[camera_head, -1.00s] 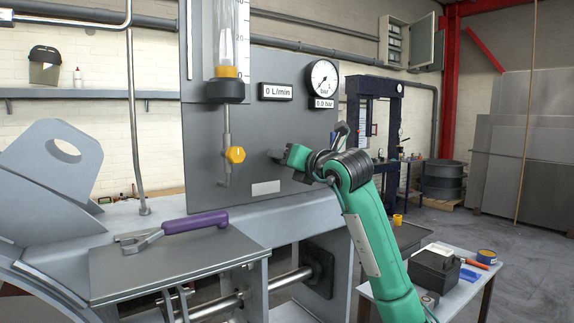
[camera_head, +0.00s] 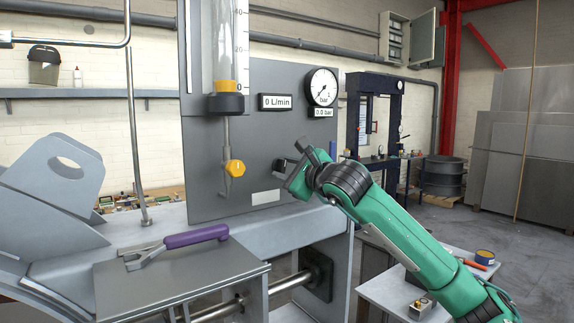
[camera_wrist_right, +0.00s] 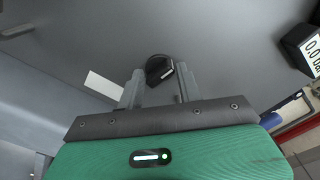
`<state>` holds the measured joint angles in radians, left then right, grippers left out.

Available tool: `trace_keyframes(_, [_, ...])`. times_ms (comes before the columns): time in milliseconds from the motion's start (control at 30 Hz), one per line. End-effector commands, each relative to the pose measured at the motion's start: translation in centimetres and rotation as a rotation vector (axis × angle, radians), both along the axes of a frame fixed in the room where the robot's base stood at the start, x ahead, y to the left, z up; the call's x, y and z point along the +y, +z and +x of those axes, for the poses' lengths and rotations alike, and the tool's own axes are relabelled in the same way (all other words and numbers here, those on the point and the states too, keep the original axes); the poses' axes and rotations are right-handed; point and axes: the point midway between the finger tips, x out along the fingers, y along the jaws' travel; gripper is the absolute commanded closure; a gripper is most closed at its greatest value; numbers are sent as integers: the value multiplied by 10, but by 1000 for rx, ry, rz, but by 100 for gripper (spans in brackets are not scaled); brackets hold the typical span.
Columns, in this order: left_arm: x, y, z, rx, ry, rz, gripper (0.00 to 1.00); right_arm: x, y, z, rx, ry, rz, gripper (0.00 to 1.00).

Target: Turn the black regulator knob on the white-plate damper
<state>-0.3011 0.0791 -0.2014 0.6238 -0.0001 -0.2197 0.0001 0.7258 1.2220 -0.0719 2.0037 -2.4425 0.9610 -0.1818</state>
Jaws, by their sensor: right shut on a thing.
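The black regulator knob (camera_wrist_right: 158,68) is on the grey upright panel. It shows in the right wrist view between the two fingers of my right gripper (camera_wrist_right: 158,82), which is shut on it. In the head view the same gripper (camera_head: 284,168) is at the panel's right part, tilted, and mostly hides the knob. A blank white plate (camera_head: 266,197) is on the panel below and left of the gripper; it also shows in the right wrist view (camera_wrist_right: 103,86). My left gripper is not in view.
A yellow knob (camera_head: 235,168) is on the pipe left of my gripper. A round gauge (camera_head: 322,87) and a 0.0 bar display (camera_head: 320,113) sit above it. A purple-handled tool (camera_head: 196,237) lies on the grey box lid (camera_head: 180,275). A side table (camera_head: 385,292) stands at lower right.

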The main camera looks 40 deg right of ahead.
Motion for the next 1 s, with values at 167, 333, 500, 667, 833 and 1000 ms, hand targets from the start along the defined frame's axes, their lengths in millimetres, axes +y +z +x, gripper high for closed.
trace_keyframes(167, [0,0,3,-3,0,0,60,0,-1,0,23,1,-201,54])
trace_keyframes(333, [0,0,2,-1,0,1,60,0,-1,0,22,0,-197,40])
trace_keyframes(500, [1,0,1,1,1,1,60,0,0,0,22,0,-195,40])
trace_keyframes(667, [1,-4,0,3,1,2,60,0,-1,-2,20,0,-194,40])
trace_keyframes(833, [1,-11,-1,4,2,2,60,0,-2,-9,20,-1,-194,40])
trace_keyframes(1000, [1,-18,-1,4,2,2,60,2,-2,-16,21,-1,-194,40])
